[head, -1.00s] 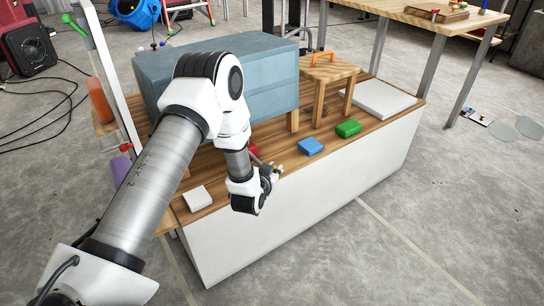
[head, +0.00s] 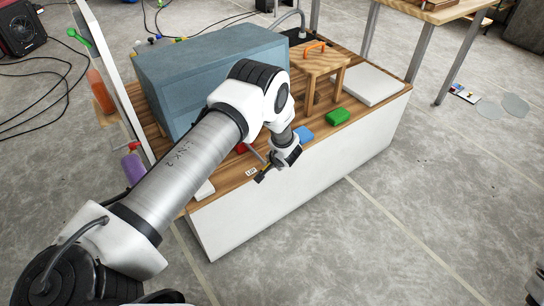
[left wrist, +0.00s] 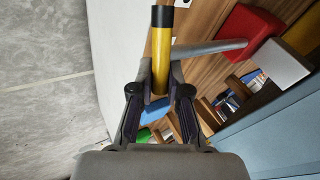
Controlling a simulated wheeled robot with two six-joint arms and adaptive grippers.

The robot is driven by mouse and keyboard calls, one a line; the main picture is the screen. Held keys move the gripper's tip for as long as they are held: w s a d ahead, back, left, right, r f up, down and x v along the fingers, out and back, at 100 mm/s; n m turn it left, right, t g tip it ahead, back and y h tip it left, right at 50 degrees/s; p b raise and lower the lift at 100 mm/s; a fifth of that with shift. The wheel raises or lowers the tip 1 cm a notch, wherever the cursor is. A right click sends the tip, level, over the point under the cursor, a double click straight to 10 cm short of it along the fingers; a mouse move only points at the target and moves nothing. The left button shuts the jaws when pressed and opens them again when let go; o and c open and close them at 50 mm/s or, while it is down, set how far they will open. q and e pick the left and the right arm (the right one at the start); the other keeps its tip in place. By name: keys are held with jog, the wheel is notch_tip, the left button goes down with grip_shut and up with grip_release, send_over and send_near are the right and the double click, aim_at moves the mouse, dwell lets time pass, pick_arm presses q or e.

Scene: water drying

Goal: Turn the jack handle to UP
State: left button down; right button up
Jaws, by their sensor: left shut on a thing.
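The jack is a red block (left wrist: 248,32) with a grey rod (left wrist: 208,48) leading to a yellow, black-tipped handle (left wrist: 161,45) in the left wrist view. My left gripper (left wrist: 160,82) is shut on the handle, which lies between its fingers. In the head view my left gripper (head: 268,170) is at the bench's front edge, and the red block (head: 241,148) is mostly hidden behind my arm. The yellow handle (head: 261,178) juts out toward the lower left there. A white "UP" label (head: 251,172) lies just left of it. My right gripper is not in view.
A blue-grey cabinet (head: 205,75) stands behind the jack on the wooden bench. A blue block (head: 303,134), a green block (head: 338,117), a small wooden stool (head: 325,65) and a white slab (head: 372,86) are to the right. A white pad (head: 204,190) lies left.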

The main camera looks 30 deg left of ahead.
pick_arm(q)
jog(key=shift+w+d+f+m+g+y+b, duration=0.15)
jog(key=shift+f+m+g+y+b, duration=0.25)
jog(key=shift+g+b, duration=0.9)
jog(key=shift+g, duration=0.1)
jog(key=shift+y, duration=0.3)
jog(key=c, duration=1.1)
grip_release()
jog(key=shift+c, duration=0.2)
jog(key=v, duration=1.2)
